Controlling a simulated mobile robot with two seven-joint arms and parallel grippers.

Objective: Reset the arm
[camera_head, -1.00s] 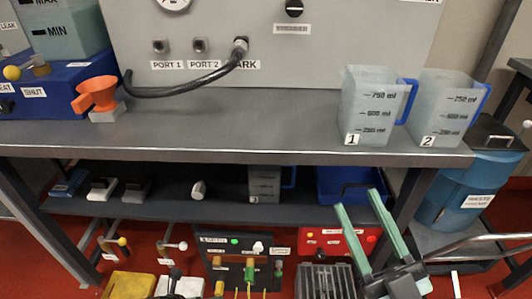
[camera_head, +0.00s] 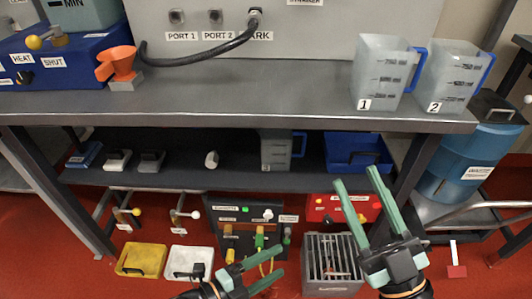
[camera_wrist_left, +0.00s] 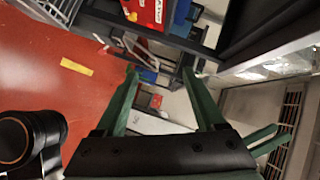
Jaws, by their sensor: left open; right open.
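My left gripper (camera_head: 281,260) is at the bottom middle of the head view, low in front of the dark panel below the bench. Its green fingers are apart, with nothing between them. The left wrist view shows the same open fingers (camera_wrist_left: 160,72) over the red floor and a blurred area of shelving. My right gripper (camera_head: 356,177) points upward in front of the lower shelf, near the blue bin. Its two green fingers are spread and empty.
Below are a lower shelf (camera_head: 185,172), a blue bin (camera_head: 345,150), a grey slotted crate (camera_head: 318,285) and a red box (camera_head: 325,212). A blue waste drum (camera_head: 465,160) stands right.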

